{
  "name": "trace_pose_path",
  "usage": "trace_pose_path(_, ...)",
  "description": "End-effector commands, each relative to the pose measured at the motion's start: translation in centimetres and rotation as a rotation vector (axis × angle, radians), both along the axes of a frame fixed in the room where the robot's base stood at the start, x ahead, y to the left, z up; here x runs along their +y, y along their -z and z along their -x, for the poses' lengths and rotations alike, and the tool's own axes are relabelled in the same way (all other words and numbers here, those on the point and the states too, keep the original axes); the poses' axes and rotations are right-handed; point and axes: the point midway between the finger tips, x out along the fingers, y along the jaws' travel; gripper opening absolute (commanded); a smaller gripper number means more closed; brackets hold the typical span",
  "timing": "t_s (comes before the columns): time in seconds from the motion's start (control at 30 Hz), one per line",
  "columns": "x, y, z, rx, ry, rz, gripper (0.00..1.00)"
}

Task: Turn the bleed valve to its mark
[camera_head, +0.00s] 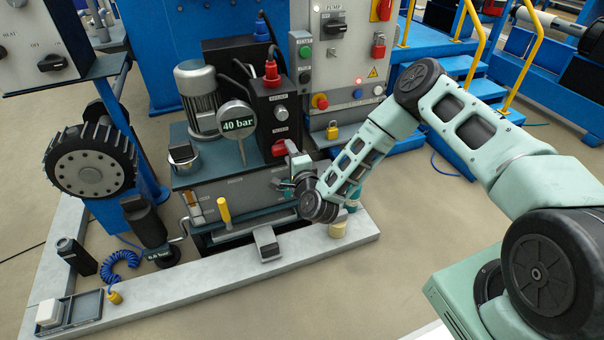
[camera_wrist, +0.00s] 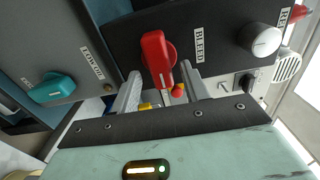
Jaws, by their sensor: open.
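The bleed valve is a red lever knob (camera_wrist: 158,60) on a black panel, next to a white label reading BLEED. In the head view its red handle (camera_head: 281,147) shows low on the black block of the hydraulic unit. In the wrist view my gripper (camera_wrist: 163,88) is open, with one finger on each side of the knob's lower end. I cannot tell whether either finger touches it. My gripper (camera_head: 295,165) is just below the valve in the head view, partly hidden by my wrist. I cannot make out the valve's mark.
A gauge (camera_head: 238,124) reading 40 bar stands left of the valve. A silver knob (camera_wrist: 262,40) and a teal knob (camera_wrist: 52,88) flank the valve in the wrist view. A yellow-handled tool (camera_head: 224,208) is at the tank's front. Open floor lies in front of the kerb.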

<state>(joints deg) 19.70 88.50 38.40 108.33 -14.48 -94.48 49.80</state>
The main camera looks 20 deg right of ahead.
Motion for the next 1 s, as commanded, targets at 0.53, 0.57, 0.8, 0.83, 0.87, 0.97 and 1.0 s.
trace_pose_path(0.53,0.0,-0.2,12.6,0.008,0.0,-0.003,0.45)
trace_pose_path(0.57,0.0,-0.2,13.3,0.01,0.0,-0.003,0.45)
trace_pose_path(0.8,-0.2,0.1,15.4,0.01,0.001,-0.004,0.45)
trace_pose_path(0.83,-0.1,0.1,15.6,0.009,0.001,-0.003,0.45)
trace_pose_path(0.87,-0.1,0.0,15.7,0.008,0.001,-0.003,0.45)
trace_pose_path(0.97,-0.1,0.0,16.0,0.004,0.001,-0.003,0.45)
trace_pose_path(1.0,-0.1,0.0,16.1,0.004,0.001,-0.003,0.45)
